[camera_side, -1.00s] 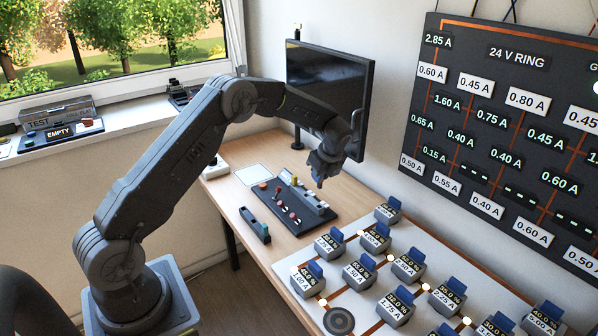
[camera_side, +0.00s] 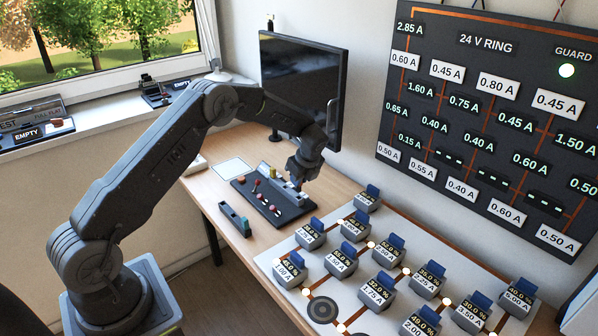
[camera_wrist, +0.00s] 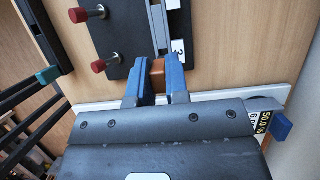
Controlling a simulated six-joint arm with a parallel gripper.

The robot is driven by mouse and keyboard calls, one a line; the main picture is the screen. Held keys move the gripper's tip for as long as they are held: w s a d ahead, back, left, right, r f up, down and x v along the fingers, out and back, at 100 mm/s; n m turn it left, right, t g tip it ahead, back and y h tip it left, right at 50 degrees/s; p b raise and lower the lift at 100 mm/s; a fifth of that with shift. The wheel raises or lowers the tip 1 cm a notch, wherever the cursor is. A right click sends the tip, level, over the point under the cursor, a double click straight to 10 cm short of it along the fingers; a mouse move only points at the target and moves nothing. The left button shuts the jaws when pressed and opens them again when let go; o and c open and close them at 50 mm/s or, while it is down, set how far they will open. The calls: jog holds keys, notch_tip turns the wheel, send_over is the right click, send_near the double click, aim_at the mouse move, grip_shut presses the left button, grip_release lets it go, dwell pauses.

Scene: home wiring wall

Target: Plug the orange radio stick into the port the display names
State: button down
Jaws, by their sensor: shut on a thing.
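My gripper (camera_wrist: 157,84) has blue fingers shut on the orange radio stick (camera_wrist: 158,66), of which only a small orange part shows between them. The stick is at the edge of a dark board (camera_wrist: 122,75), close to a white label reading 3 (camera_wrist: 178,50). I cannot tell whether it touches a port. In the side view my gripper (camera_side: 299,188) is low over the right end of the dark board (camera_side: 284,217), and the stick cannot be made out. The monitor (camera_side: 300,95) behind looks dark and no text on it is readable.
Red-topped pegs (camera_wrist: 98,66) stand on the board. A teal-ended holder (camera_side: 234,219) lies left of it. A white board with several blue-topped blocks (camera_side: 342,259) lies in front. A wall panel (camera_side: 490,110) reads 24 V RING. A white sheet (camera_side: 231,169) lies behind the board.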

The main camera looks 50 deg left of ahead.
aim_at(299, 190)
jog(key=shift+f, duration=0.6)
jog(key=shift+f, duration=1.65)
dwell(0.8)
jog(key=c, duration=1)
grip_release()
jog(key=shift+c, duration=0.2)
jog(key=v, duration=1.4)
jog(key=shift+f, duration=0.1)
